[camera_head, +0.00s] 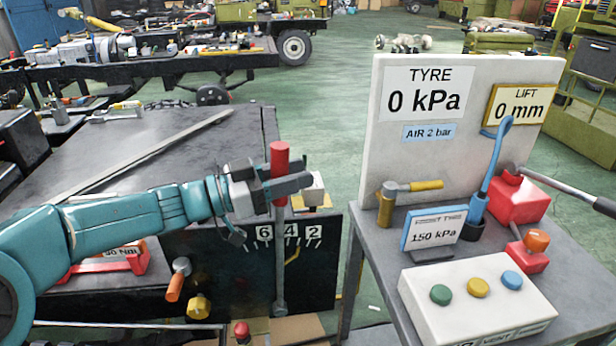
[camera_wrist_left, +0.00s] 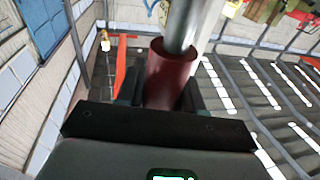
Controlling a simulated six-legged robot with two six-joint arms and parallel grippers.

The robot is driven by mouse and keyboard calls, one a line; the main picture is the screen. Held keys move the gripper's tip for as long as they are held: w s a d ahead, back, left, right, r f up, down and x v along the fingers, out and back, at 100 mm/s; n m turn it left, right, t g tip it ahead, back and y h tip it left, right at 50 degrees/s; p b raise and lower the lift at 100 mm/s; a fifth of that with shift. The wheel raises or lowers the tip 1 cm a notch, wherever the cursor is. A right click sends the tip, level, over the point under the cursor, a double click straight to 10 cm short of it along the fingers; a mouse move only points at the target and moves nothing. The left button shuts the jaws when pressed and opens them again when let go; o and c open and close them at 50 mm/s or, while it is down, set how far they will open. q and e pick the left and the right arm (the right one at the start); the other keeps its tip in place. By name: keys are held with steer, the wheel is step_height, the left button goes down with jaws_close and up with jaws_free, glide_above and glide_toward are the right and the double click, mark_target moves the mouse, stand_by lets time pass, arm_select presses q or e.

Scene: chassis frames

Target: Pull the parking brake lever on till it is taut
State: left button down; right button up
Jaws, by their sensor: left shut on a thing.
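The parking brake lever (camera_head: 281,262) is a grey upright rod with a red grip at its top. It stands in front of a black panel (camera_head: 215,275) with a scale marked 6, 4, 2. My left gripper (camera_head: 282,186) comes in from the left and is shut around the red grip. The red grip (camera_wrist_left: 170,75) and grey rod (camera_wrist_left: 184,24) also show in the left wrist view, with the grip between the fingers. The lever looks nearly upright. My right gripper is not in view.
A grey table at right holds a white gauge board (camera_head: 460,140), a button box (camera_head: 478,300), a 150 kPa sign (camera_head: 434,230) and a red jack (camera_head: 515,198). A dark bench (camera_head: 150,150) with a long metal bar lies behind my left arm. An orange-handled valve (camera_head: 176,280) sits left of the lever.

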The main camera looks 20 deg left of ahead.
arm_select(q)
steer(key=shift+s+a, duration=0.2)
steer(key=shift+a, duration=0.15)
steer(key=c, duration=0.8)
jaws_free()
steer(key=p+v, duration=0.1)
steer(key=v, duration=1.5)
steer(key=shift+s, duration=0.15)
steer(key=shift+f, duration=0.15)
